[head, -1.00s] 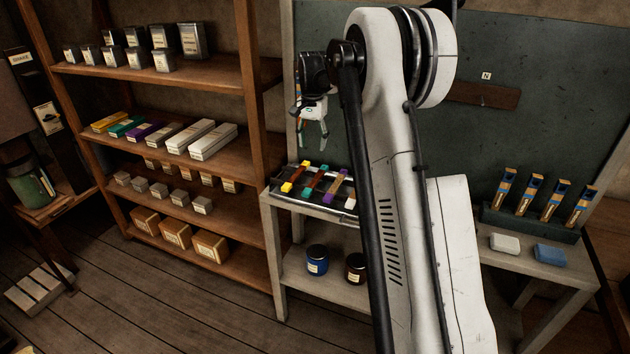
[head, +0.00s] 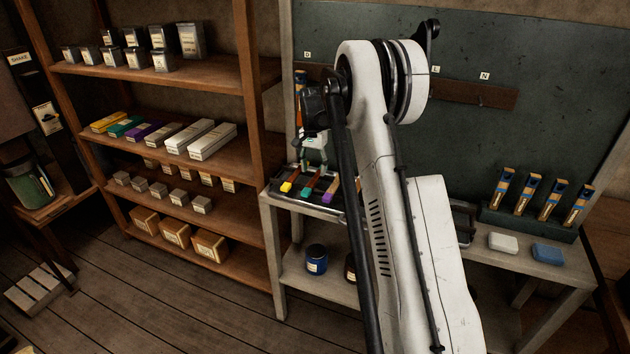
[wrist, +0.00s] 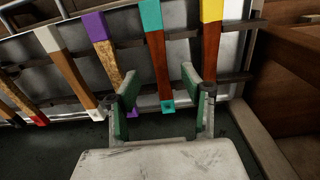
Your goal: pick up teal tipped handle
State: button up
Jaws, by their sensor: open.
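The teal tipped handle (wrist: 158,58) is a reddish-brown wooden bar with teal ends, lying across the dark rails of a metal rack. In the wrist view it lies between my gripper's open green fingers (wrist: 160,84); I cannot tell how far above it they are. In the head view its teal end (head: 306,192) shows at the front of the rack, below my gripper (head: 313,160). My gripper is empty. Its fingers hide part of the handle's upper end in the head view.
A yellow-tipped handle (wrist: 211,45) lies close to the right in the wrist view. A purple-tipped speckled handle (wrist: 107,55) and a white-tipped handle (wrist: 68,66) lie to the left. A wooden shelf unit (head: 258,110) stands left of the bench.

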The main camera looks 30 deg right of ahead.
aim_at(314, 180)
notch_tip(314, 180, down, 4)
jog(key=shift+w+d+f, duration=0.1)
jog(key=shift+d+f, duration=0.05)
jog(key=shift+f, duration=0.1)
jog(key=shift+c, duration=0.4)
grip_shut()
